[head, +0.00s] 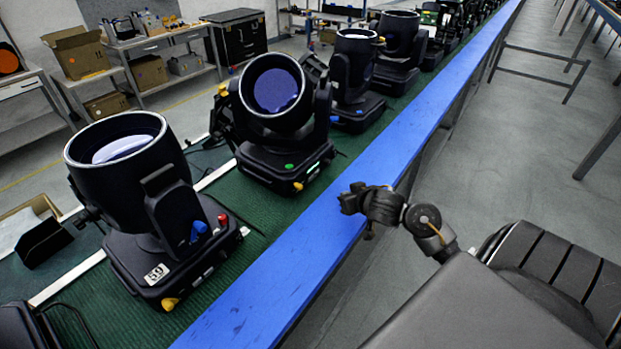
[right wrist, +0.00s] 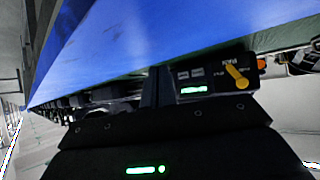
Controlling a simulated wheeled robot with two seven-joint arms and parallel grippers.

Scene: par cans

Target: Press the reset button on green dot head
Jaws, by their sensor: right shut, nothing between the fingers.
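The head with the green dot is a black moving-head light (head: 275,110) on the green mat, second from the front, lens facing me. The green dot (head: 289,166) is on its base, with a yellow-orange knob (head: 298,186) at the base's lower corner. I cannot make out a reset button on it. My right gripper (head: 352,200) is shut and empty, over the blue bench edge to the right of this head and apart from it. The right wrist view shows a black base with a yellow knob (right wrist: 236,76); I cannot tell which head it belongs to.
A nearer head (head: 150,200) labelled 59 carries red, blue and yellow parts. More heads (head: 354,75) line the bench behind. The blue bench edge (head: 400,140) is bare. Open grey floor (head: 510,130) lies to its right. An open box (head: 80,50) stands on a back-left table.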

